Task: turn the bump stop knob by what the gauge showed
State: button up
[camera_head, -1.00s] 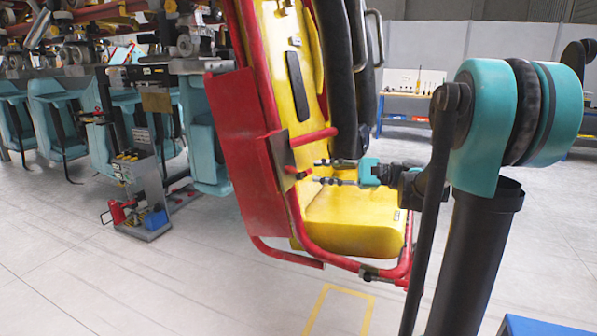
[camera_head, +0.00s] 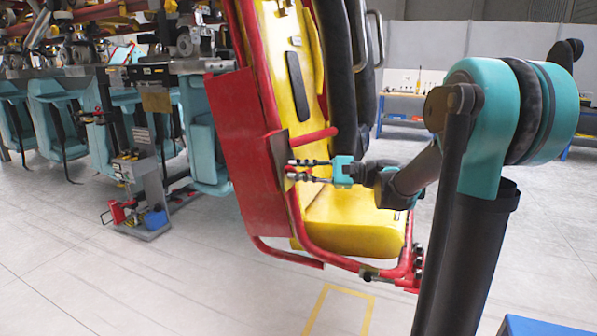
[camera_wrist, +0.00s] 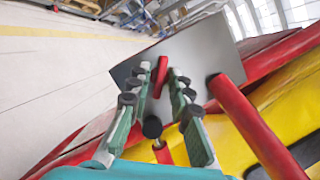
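My gripper (camera_head: 291,169) is open beside the red and yellow coaster seat (camera_head: 350,225), close to a grey plate (camera_head: 277,152) on its red frame. In the wrist view my gripper (camera_wrist: 160,74) has its fingers on either side of a narrow red knob (camera_wrist: 161,79) on the plate (camera_wrist: 195,50). Gaps show between fingers and knob; contact cannot be told. A black round stop (camera_wrist: 152,127) on a short metal rod lies nearer the camera, between the fingers. The knob is too small to make out clearly in the head view. I cannot make out a gauge.
A red tube (camera_wrist: 250,125) stands out from the plate just right of the fingers; it also shows above my gripper in the head view (camera_head: 315,137). A wheeled tool cart (camera_head: 140,185) stands at left by teal seats. The floor in front is clear.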

grip_shut()
jog(key=shift+n, duration=0.3)
jog(key=n+g+h, duration=0.1)
jog(key=n, duration=0.2)
jog(key=shift+r, duration=0.1)
jog(key=shift+r+n+g+h, duration=0.1)
jog(key=shift+n+g+h, duration=0.45)
jog(key=shift+n, duration=1.65)
jog(key=shift+h, duration=0.25)
jog(key=o, duration=0.5)
grip_release()
jog(key=shift+d, duration=0.1)
